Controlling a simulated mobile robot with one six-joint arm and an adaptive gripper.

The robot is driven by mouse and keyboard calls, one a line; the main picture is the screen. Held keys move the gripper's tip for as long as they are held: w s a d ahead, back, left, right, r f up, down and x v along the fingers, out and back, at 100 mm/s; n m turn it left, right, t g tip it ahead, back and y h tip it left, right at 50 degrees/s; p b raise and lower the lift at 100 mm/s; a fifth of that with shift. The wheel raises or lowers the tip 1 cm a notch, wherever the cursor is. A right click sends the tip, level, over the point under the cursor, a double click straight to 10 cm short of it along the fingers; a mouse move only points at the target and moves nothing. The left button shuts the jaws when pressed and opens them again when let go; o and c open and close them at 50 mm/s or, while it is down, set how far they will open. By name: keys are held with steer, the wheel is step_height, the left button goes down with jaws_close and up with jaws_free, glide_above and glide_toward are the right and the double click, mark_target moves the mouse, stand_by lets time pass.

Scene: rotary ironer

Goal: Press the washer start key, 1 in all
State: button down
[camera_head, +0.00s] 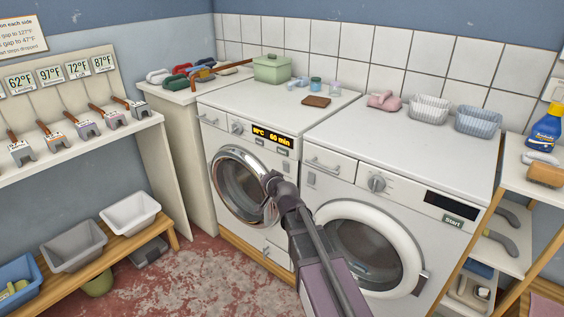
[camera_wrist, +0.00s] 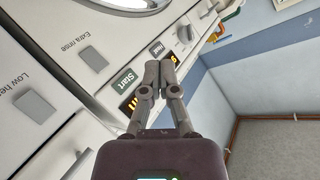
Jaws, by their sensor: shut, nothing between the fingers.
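The left front-loading machine (camera_head: 214,139) has a chrome-ringed door and a lit display (camera_head: 272,135) reading about 60 min. Two small keys sit below the display, too small to read there. In the wrist view a green Start key (camera_wrist: 124,81) is beside another small key (camera_wrist: 156,48), with the lit orange display partly behind the fingers. My gripper (camera_wrist: 160,66) is shut and empty, its tips close to these keys; contact cannot be told. In the head view my gripper (camera_head: 271,180) is in front of the door's right side, below the panel.
The right machine (camera_head: 400,130) has a white-ringed door, a dark display and its own Start key (camera_head: 453,221). The wrist view shows an Extra rinse key (camera_wrist: 93,58) and a Low heat key (camera_wrist: 35,105). A shelf (camera_head: 520,190) stands at the right, and a low bench (camera_head: 90,262) with tubs at the left.

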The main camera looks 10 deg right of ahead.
mark_target(279, 149)
steer(key=w+m+t+h+b, duration=0.4)
steer(key=w+m+t+b, duration=0.2)
steer(key=b, duration=0.3)
steer(key=shift+w+m+t, duration=0.15)
steer(key=shift+m+t, duration=0.35)
steer(key=shift+m, duration=0.4)
steer(key=shift+r+h, duration=0.1)
steer(key=shift+h, duration=0.3)
steer(key=shift+w, duration=0.1)
steer(key=shift+w+d, duration=3)
steer(key=shift+w, duration=0.05)
steer(key=shift+w+d, duration=0.6)
steer(key=shift+s+a, duration=0.1)
steer(key=shift+s, duration=0.05)
steer(key=shift+s+a, duration=0.45)
steer(key=shift+a, duration=0.05)
